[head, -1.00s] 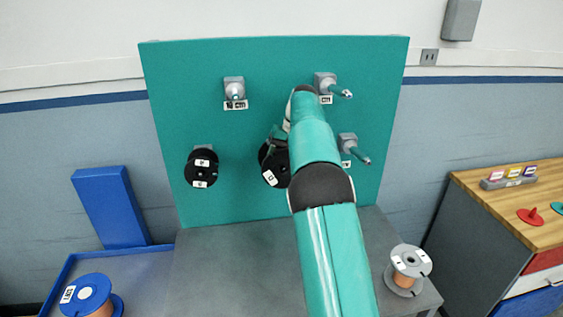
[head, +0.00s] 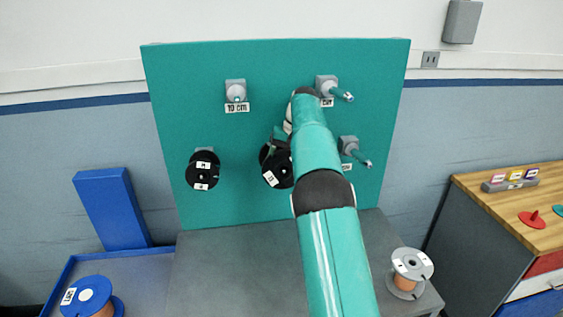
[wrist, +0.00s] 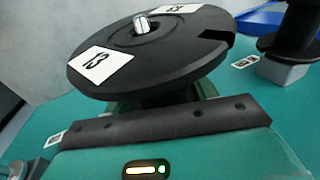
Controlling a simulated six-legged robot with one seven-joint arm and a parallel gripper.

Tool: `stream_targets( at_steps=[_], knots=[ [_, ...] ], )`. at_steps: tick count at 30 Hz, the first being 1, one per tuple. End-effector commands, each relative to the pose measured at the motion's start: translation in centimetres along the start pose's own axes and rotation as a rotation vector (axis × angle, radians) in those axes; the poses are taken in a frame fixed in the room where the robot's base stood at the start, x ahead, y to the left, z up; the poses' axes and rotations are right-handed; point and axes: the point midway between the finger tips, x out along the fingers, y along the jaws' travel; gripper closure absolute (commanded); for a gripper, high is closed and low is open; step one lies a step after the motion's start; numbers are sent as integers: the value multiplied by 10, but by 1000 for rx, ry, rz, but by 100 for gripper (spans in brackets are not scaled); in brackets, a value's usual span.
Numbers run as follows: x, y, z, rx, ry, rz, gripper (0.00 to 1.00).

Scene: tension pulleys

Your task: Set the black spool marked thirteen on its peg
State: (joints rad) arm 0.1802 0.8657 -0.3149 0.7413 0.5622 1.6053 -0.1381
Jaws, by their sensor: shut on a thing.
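The black spool marked 13 (wrist: 185,58) fills the upper part of the wrist view, its white "13" label facing the camera. The metal tip of a peg (wrist: 141,24) shows through the spool's centre hole, so the spool is around the peg. In the head view the same spool (head: 268,163) is against the teal board, partly covered by my arm. My gripper (head: 279,137) is shut on the spool; its fingertips are mostly hidden behind the flange. How far the spool sits along the peg cannot be told.
Another black spool (head: 203,168) hangs on the board (head: 200,70) to the left. Bare pegs stick out at upper left (head: 236,92), upper right (head: 340,92) and right (head: 356,152). A grey-white spool (head: 411,270) stands on the grey table (head: 235,275); a blue one (head: 95,292) is at lower left.

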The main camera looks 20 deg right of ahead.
Motion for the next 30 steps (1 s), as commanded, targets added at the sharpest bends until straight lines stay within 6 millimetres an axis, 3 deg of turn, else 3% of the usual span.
stream_targets(
  at_steps=[9, 10, 13, 19, 22, 30],
  knots=[
    [0, 0, -2, 1, 4, 1, 76],
    [0, 0, -2, 1, 4, 1, 40],
    [0, 0, -2, 1, 3, 1, 20],
    [0, 0, -1, 1, 2, 1, 18],
    [1, 0, -1, 1, 1, 1, 7],
    [0, 0, -1, 1, 1, 1, 7]
  ],
)
